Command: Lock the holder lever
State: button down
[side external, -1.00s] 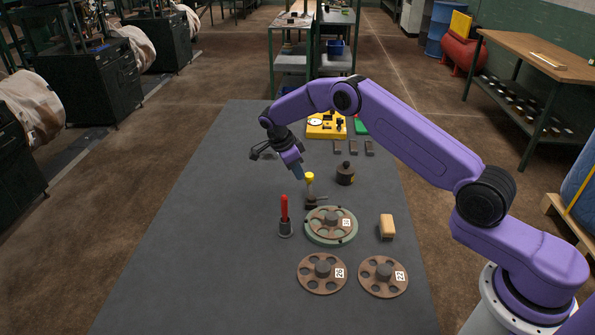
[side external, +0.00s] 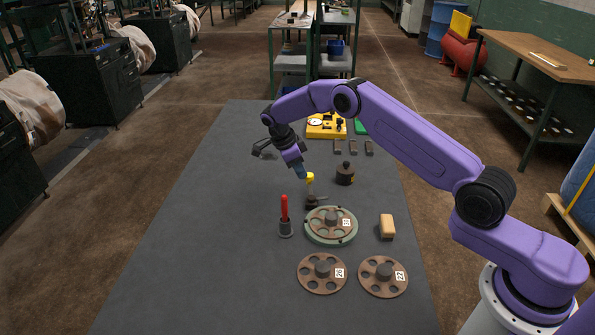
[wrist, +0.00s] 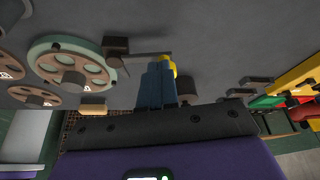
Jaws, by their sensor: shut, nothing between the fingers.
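The lever (side external: 311,190) has a yellow knob (side external: 309,178) and stands on a dark base just behind the green round holder (side external: 309,234). The holder carries a brown wheel with a white number label (side external: 346,223). My gripper (side external: 300,173) is shut and empty, its blue fingertips pointing down beside the knob, at its left and slightly above. The dark base (wrist: 115,45) shows near the green holder (wrist: 47,45).
A red-handled tool (side external: 284,208) stands in a grey cup left of the holder. Two loose brown wheels (side external: 313,285) (side external: 373,286) lie in front. A dark weight (side external: 345,174) and a tan block (side external: 387,227) are at right. The mat's left side is clear.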

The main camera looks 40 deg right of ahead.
aim_at(312, 174)
jog(key=shift+d+m, duration=0.2)
jog(key=shift+m, duration=0.1)
jog(key=shift+s+d+m+g, duration=0.15)
jog(key=shift+d+m+g, duration=0.15)
jog(key=shift+d+m, duration=0.15)
jog(key=shift+s+d, duration=0.35)
jog(key=shift+d, duration=0.3)
jog(key=shift+s+d+m+y, duration=0.3)
jog(key=shift+d+m+y, duration=0.1)
jog(key=shift+m, duration=0.45)
jog(key=shift+s+d, duration=0.75)
jog(key=shift+s, duration=0.05)
jog(key=shift+s+d, duration=0.55)
jog(key=shift+s, duration=0.35)
jog(key=shift+s+f, duration=0.1)
jog(key=shift+s, duration=0.05)
jog(key=v, duration=1.8)
jog(key=shift+w+a+f, duration=0.2)
jog(key=shift+w+a, duration=0.1)
jog(key=shift+a, duration=0.05)
